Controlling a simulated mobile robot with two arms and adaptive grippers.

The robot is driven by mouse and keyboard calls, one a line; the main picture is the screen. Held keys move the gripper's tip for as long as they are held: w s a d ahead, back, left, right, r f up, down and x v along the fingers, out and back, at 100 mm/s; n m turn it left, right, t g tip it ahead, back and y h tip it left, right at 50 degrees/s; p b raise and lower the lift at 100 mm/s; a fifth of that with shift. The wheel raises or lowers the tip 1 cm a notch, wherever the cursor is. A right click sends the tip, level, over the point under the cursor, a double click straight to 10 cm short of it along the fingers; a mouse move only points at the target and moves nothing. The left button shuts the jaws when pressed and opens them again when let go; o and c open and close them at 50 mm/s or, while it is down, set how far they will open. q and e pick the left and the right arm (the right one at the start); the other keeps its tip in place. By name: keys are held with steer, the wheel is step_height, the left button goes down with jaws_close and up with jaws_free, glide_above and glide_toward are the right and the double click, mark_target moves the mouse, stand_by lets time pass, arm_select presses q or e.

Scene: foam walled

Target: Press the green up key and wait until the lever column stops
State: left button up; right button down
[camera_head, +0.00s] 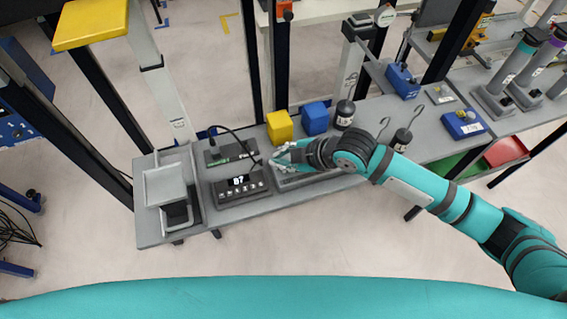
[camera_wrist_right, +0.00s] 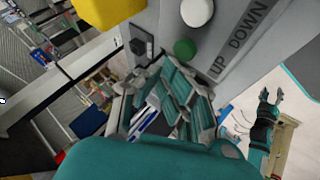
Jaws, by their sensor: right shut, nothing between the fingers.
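The green up key (camera_wrist_right: 185,48) is a round button on a grey panel (camera_wrist_right: 226,62) marked UP and DOWN in the right wrist view. A white round key (camera_wrist_right: 197,12) sits beside it. My right gripper (camera_wrist_right: 178,98) is shut and empty, with its fingertips near the green key; I cannot tell whether they touch it. In the head view my right gripper (camera_head: 282,157) is over the grey key box (camera_head: 290,181) and hides its keys. My left gripper (camera_wrist_right: 270,96) shows at the right of the wrist view, empty with its fingers apart. I cannot single out the lever column for sure.
A yellow cube (camera_head: 280,127) and a blue cube (camera_head: 315,118) stand just behind the gripper. A black weight (camera_head: 344,114) stands to their right.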

steer(key=shift+f, duration=0.1)
stand_by(0.3)
steer(key=shift+f, duration=0.35)
